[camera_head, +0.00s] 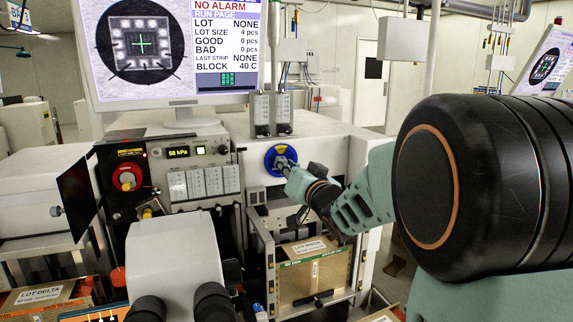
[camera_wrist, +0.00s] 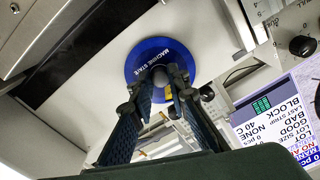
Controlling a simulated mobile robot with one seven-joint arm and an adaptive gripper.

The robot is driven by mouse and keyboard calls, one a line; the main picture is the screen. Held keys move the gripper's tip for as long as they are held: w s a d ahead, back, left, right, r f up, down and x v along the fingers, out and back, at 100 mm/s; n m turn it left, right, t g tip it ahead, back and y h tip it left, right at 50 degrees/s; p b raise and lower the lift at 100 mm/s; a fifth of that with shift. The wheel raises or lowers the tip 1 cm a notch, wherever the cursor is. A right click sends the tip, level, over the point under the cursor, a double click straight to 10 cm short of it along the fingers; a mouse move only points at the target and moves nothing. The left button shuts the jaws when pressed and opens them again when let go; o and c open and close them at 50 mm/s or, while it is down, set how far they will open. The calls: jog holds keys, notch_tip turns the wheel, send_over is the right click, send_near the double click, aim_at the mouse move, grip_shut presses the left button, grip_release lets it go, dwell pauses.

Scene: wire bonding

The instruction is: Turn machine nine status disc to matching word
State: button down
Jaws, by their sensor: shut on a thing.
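The status disc (camera_head: 277,155) is blue with a yellow part and sits on the white front of the machine, right of the control panel. The fingers cover the lower part of the disc, so the word at the pointer cannot be read.
A monitor (camera_head: 180,50) reading "NO ALARM" stands above. A red knob (camera_head: 127,177) and a pressure display (camera_head: 178,152) are to the left. A carton (camera_head: 311,275) sits in a rack below the disc. Microscope eyepieces (camera_head: 180,305) stand in front.

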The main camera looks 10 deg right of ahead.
jog(key=shift+r+m, duration=0.15)
jog(key=shift+m, duration=0.45)
jog(key=c, duration=1.8)
grip_release()
jog(key=shift+c, duration=0.2)
jog(key=shift+s, duration=0.1)
jog(key=v, duration=0.7)
jog(key=shift+s, duration=0.2)
